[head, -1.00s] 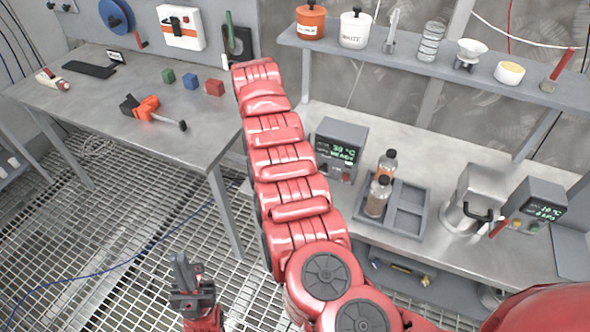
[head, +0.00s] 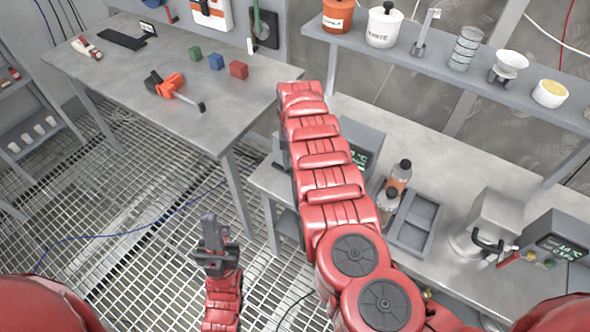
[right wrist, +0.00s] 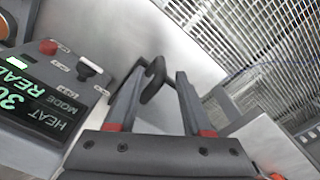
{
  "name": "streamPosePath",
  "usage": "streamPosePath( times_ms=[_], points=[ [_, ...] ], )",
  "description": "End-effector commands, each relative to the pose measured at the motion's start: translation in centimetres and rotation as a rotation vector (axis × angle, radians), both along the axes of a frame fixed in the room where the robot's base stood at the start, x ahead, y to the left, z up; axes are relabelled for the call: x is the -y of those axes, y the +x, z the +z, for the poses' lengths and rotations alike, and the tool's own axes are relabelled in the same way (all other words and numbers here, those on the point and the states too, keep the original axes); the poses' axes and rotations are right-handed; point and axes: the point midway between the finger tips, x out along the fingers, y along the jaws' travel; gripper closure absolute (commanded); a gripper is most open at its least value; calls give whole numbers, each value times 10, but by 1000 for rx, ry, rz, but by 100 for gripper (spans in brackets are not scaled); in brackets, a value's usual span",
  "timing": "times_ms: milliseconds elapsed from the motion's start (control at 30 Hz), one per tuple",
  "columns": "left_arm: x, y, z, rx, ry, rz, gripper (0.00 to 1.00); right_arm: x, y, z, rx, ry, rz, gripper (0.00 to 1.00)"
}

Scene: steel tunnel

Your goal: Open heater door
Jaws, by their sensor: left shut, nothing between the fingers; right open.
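The heater (head: 368,138) is a grey box on the right bench in the head view, mostly hidden behind my right arm. In the right wrist view its control panel (right wrist: 50,92) shows a green readout, a red button and a knob. A dark curved handle (right wrist: 150,88) stands on a pale grey face beside the panel. My right gripper (right wrist: 160,78) is open, with its fingers on either side of the handle; contact cannot be told. The head view hides this gripper behind the arm. My left gripper (head: 209,222) is shut and empty, above the grated floor.
A metal pot (head: 487,220) and another display box (head: 555,245) are farther right. A shelf (head: 440,75) hangs above. The left table (head: 215,115) holds blocks and tools.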

Motion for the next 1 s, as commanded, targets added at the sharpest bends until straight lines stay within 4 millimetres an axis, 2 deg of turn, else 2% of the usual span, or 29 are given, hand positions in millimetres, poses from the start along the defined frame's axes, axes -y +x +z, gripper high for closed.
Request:
streamPosePath(
  times_ms=[100,233,400,700,767,1000],
  points=[
    [0,0,0,0,0,0,100,2,0,-25,-2,-3,-1,50],
    [0,0,-7,0,0,0,100,1,0,-44,-2,-1,0,50],
    [0,0,-10,0,0,0,100,0,0,-53,0,0,0,50],
    [0,0,-10,0,0,0,100,0,0,-54,0,0,0,50],
    [0,0,-10,0,0,0,100,0,0,-54,1,0,0,58],
    [0,0,-10,0,0,0,100,-1,0,-54,1,1,1,100]
  ],
)
